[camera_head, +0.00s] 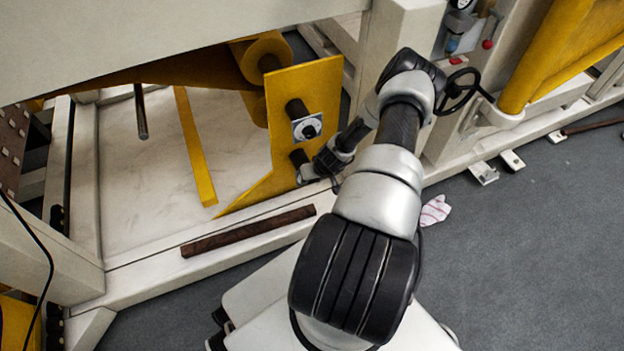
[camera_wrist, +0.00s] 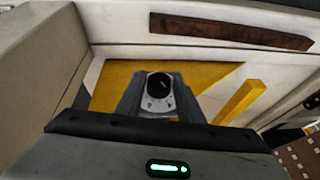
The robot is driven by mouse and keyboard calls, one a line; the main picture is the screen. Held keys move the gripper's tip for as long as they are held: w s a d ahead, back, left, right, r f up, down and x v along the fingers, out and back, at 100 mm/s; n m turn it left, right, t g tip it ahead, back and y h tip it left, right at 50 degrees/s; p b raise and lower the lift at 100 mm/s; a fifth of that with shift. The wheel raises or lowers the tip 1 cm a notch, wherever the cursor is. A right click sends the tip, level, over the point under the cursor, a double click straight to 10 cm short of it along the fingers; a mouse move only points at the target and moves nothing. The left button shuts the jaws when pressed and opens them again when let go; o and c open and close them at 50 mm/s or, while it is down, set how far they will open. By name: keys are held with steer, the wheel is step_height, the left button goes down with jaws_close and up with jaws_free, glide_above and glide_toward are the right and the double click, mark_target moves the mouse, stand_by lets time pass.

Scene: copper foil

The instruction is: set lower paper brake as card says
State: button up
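In the head view, a square white dial plate with a black knob (camera_head: 307,128) sits on the yellow side plate (camera_head: 318,85). My gripper (camera_head: 308,174) is below it, at the lower part of the yellow plate, and hides what it faces there. In the wrist view, a black round knob (camera_wrist: 159,87) with a light pointer line tilted to the upper right sits on a pale dial plate (camera_wrist: 159,106). My gripper's grey fingers (camera_wrist: 160,96) stand apart, one on each side of this dial. Contact with the knob is not visible. No readable card is in view.
A dark brown bar (camera_head: 248,231) lies on the pale frame rail in front of the yellow plate. A black handwheel (camera_head: 458,90) is close to my arm on the right. A crumpled cloth (camera_head: 434,210) lies on the floor.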

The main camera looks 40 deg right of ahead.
steer(key=c, duration=0.6)
steer(key=shift+o, duration=0.2)
steer(key=shift+d+y, duration=0.15)
steer(key=shift+y, duration=0.15)
steer(key=t+y, duration=0.1)
steer(key=y, duration=0.1)
steer(key=m+t+y, duration=0.1)
steer(key=y, duration=0.2)
steer(key=d+m+t+y, duration=0.1)
steer(key=y, duration=0.2)
steer(key=shift+s+d+f, duration=0.1)
steer(key=shift+s+f, duration=0.05)
steer(key=shift+f, duration=0.25)
steer(key=shift+y, duration=0.5)
steer(key=o, duration=1.1)
steer(key=shift+c, duration=0.2)
